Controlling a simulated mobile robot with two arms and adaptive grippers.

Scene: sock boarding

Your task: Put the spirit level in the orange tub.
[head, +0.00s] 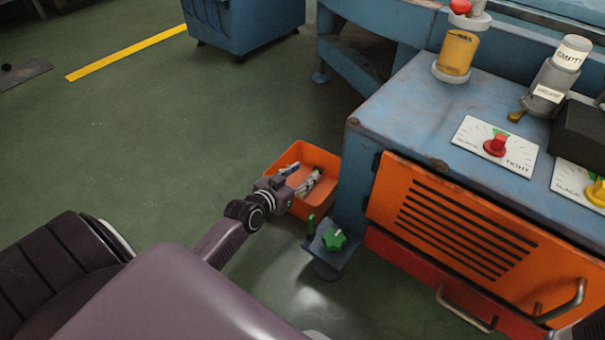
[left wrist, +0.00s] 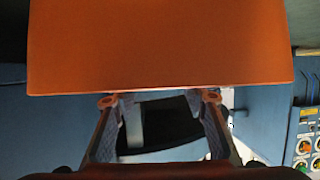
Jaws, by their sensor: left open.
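The orange tub (head: 322,158) stands on the floor against the left side of the blue machine. My left gripper (head: 306,171) is over the tub, its fingers apart and nothing seen between them. How deep the fingertips sit relative to the rim is hard to tell. In the left wrist view, my left gripper (left wrist: 160,98) is open, and a plain orange surface, probably the tub (left wrist: 160,45), fills the top. I cannot make out the spirit level in either view; the arm and gripper hide part of the tub's inside.
The blue machine (head: 400,115) with an orange slatted door (head: 470,230) stands close on the tub's right. A small ledge with a green knob (head: 334,239) juts out below the tub. A blue bin (head: 245,22) stands behind.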

